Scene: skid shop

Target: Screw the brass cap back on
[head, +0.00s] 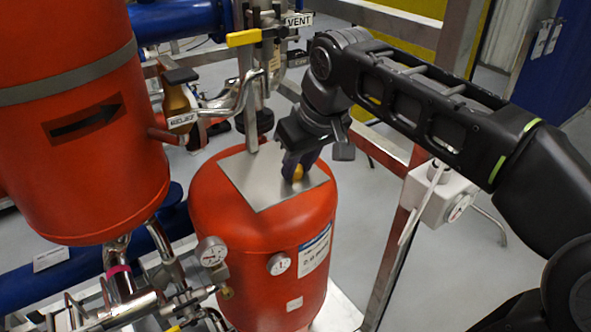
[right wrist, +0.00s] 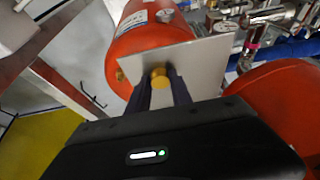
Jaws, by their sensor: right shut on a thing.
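The brass cap (head: 298,172) is a small yellow-gold piece just above the grey metal plate on top of the red tank. My right gripper (head: 299,168) comes down over the plate from the right and is shut on the cap. In the right wrist view the cap (right wrist: 160,78) sits between the two dark fingertips (right wrist: 160,82), in front of the plate (right wrist: 205,62). I cannot tell whether the cap touches the plate. No bare threaded stub shows in either view. My left gripper is not in view.
The red tank (head: 232,222) carries gauges and a label. A bigger red tank (head: 90,170) hangs at the left. A vertical pipe with a yellow-handled valve (head: 243,38) rises behind the plate. A metal frame (head: 395,235) and white box (head: 436,198) stand right of the tank.

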